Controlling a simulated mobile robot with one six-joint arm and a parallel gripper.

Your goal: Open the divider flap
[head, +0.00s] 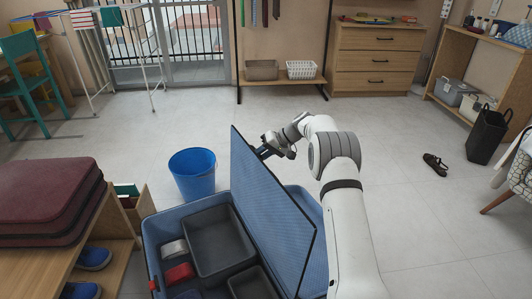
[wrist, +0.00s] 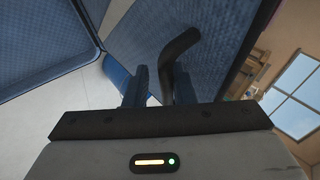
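The divider flap (head: 270,205) is a stiff blue textured panel. In the head view it stands steeply tilted above the open blue suitcase (head: 150,235). My gripper (head: 265,151) is at the flap's upper edge, on its right side. In the wrist view the flap (wrist: 215,40) fills the upper middle. A dark curved pull tab (wrist: 177,48) reaches down from it between my two fingers (wrist: 160,85), which appear closed around it. The exact contact is partly hidden by the gripper body. In the head view the tab is too small to make out.
The suitcase holds a dark grey tray (head: 218,243) and a red item (head: 179,274). A blue bucket (head: 193,174) stands behind it. A bench with a maroon case (head: 45,200) is at the left. The floor (head: 425,215) to the right is mostly clear.

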